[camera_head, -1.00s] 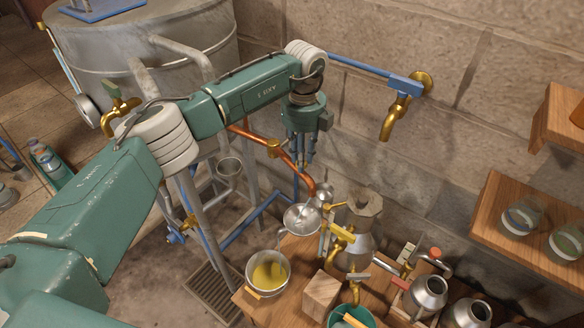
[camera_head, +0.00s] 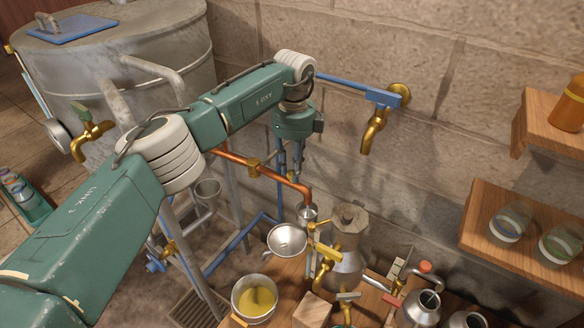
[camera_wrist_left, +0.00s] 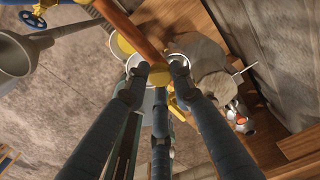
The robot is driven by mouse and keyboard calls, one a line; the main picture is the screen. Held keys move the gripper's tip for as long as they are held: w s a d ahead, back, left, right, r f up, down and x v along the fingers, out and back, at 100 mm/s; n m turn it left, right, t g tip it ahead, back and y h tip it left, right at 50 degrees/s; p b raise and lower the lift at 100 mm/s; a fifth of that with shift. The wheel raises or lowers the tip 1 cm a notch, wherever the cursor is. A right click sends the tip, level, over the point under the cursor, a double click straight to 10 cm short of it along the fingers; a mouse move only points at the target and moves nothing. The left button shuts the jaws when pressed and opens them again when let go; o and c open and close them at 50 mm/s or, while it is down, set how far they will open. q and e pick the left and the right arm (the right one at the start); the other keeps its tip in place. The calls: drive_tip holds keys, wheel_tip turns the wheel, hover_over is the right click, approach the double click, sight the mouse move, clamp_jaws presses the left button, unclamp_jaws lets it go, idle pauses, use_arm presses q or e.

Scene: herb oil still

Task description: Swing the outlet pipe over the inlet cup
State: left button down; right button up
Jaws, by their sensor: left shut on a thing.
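The copper outlet pipe (camera_head: 262,170) runs to the right from the still and bends down at its end. Its down-turned end stands over the small metal inlet cup (camera_head: 307,213), as far as the head view shows; the exact gap is unclear. My left gripper (camera_head: 289,170) points down and is shut on the pipe near its bend. In the left wrist view, its dark fingers (camera_wrist_left: 158,72) close around the copper pipe (camera_wrist_left: 133,30), with a pale round rim partly hidden behind them. My right gripper is out of view.
A metal funnel (camera_head: 287,240) sits just left of and below the cup. A steel pot (camera_head: 348,245) with brass taps stands to the right. A bowl of yellow oil (camera_head: 254,300) is in front. A wall tap (camera_head: 374,130) and wooden shelves (camera_head: 490,225) are on the right.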

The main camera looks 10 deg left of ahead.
use_arm(q)
drive_tip(key=shift+w+r, duration=0.35)
drive_tip(key=c, duration=1.5)
unclamp_jaws()
drive_tip(key=shift+w+d, duration=0.1)
drive_tip(key=shift+o, duration=0.2)
drive_tip(key=shift+w+d+f, duration=0.1)
drive_tip(key=shift+w+f, duration=0.05)
drive_tip(key=shift+f, duration=0.15)
drive_tip(key=shift+r, duration=0.15)
wheel_tip(320, 180, up, 12)
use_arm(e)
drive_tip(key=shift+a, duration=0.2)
use_arm(q)
drive_tip(key=shift+f, duration=0.2)
